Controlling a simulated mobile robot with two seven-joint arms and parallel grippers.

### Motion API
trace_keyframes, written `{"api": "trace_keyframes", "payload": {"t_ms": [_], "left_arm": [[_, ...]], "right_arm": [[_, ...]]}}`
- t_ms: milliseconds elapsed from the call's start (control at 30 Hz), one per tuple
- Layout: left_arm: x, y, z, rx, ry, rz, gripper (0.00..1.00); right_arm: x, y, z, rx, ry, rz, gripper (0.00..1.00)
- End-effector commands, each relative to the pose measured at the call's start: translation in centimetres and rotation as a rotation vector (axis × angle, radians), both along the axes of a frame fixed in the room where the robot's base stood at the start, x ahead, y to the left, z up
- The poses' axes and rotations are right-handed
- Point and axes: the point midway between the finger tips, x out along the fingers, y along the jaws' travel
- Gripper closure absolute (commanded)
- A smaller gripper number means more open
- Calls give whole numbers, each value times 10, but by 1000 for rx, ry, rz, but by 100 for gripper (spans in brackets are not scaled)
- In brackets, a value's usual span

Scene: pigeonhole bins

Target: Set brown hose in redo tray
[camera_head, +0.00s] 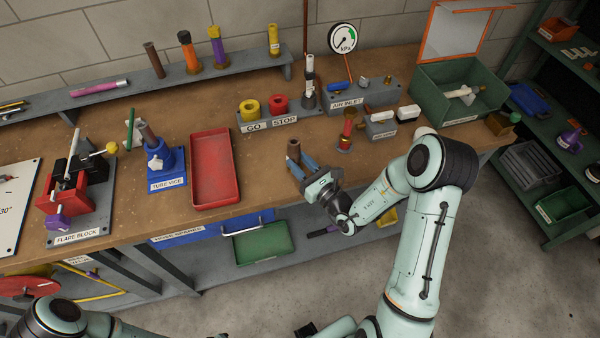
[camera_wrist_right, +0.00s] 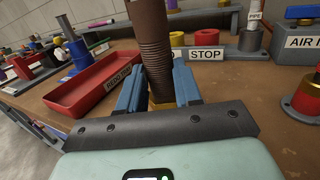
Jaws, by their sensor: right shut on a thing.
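The brown hose (camera_head: 293,149) stands upright between the fingers of my right gripper (camera_head: 301,168). In the right wrist view the hose (camera_wrist_right: 151,45) is ribbed, with a yellowish part low between the blue fingers (camera_wrist_right: 158,90), which are shut on it. I cannot tell whether its lower end touches the bench. The redo tray (camera_head: 227,170) is red, empty and rectangular, and lies left of the gripper. Its label shows in the right wrist view, where the tray (camera_wrist_right: 60,105) is left of the hose.
The blue tube vice (camera_head: 168,172) stands just left of the tray. The GO/STOP button block (camera_head: 267,118) is behind the hose. A brass-and-red fitting (camera_head: 346,130) stands to the right. Bench between tray and hose is clear. A green bin (camera_head: 455,92) is far right.

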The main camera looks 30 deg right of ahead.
Motion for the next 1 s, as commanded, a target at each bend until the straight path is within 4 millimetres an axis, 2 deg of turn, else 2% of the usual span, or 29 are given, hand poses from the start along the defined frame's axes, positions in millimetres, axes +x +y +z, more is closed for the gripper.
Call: {"api": "trace_keyframes", "payload": {"t_ms": [300, 767, 800, 833, 867, 1000], "left_arm": [[-5, 0, -7, 1, 5, -1, 58], [-7, 0, -10, 0, 8, 0, 58], [-7, 0, -9, 0, 7, 0, 58], [-6, 0, -9, 0, 7, 0, 58], [-6, 0, -9, 0, 7, 0, 58], [-6, 0, -9, 0, 7, 0, 58]], "right_arm": [[0, 0, -38, 1, 1, -1, 100], [0, 0, -45, -1, -1, 0, 100], [0, 0, -44, -1, 0, 0, 53], [0, 0, -44, -1, 0, 0, 43], [0, 0, -44, -1, 0, 0, 41], [0, 0, -44, -1, 0, 0, 41]]}}
